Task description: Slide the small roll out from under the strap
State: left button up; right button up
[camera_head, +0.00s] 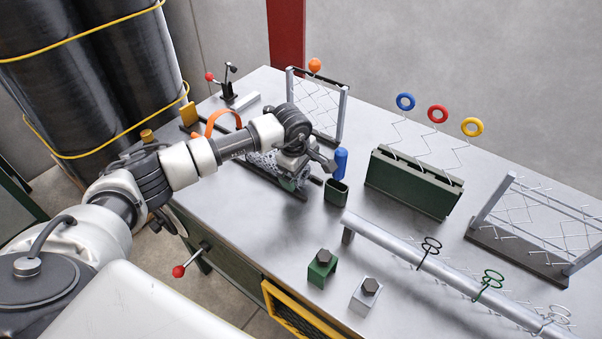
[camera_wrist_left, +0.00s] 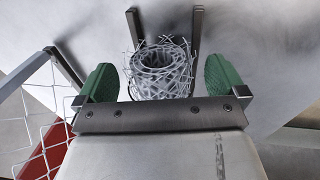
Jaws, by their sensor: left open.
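The small roll (camera_wrist_left: 160,70) is a bundle of grey wire mesh. In the head view the mesh (camera_head: 262,161) shows partly behind my left arm, on dark rails. An orange strap (camera_head: 221,117) arches at the left end of the rails, partly hidden by my arm; it does not show in the wrist view. My left gripper (camera_head: 294,181) is low over the right end of the rails. In the wrist view its green fingers (camera_wrist_left: 162,79) are open, one on each side of the roll, with gaps visible. I cannot tell whether the strap lies over the roll. My right gripper is not in view.
A green cup (camera_head: 337,192) and a blue-handled tool (camera_head: 341,161) stand close right of the gripper. A mesh frame (camera_head: 345,113) stands behind it. A green rack (camera_head: 412,186) and a long rail (camera_head: 440,264) occupy the right.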

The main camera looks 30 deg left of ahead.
pick_arm(q)
jog(key=r, duration=0.3)
jog(key=s+r+b, duration=0.1)
jog(key=r, duration=0.4)
jog(key=shift+s+a+r, duration=0.1)
jog(key=shift+s+r, duration=0.2)
jog(key=shift+s, duration=0.05)
jog(key=shift+f, duration=0.1)
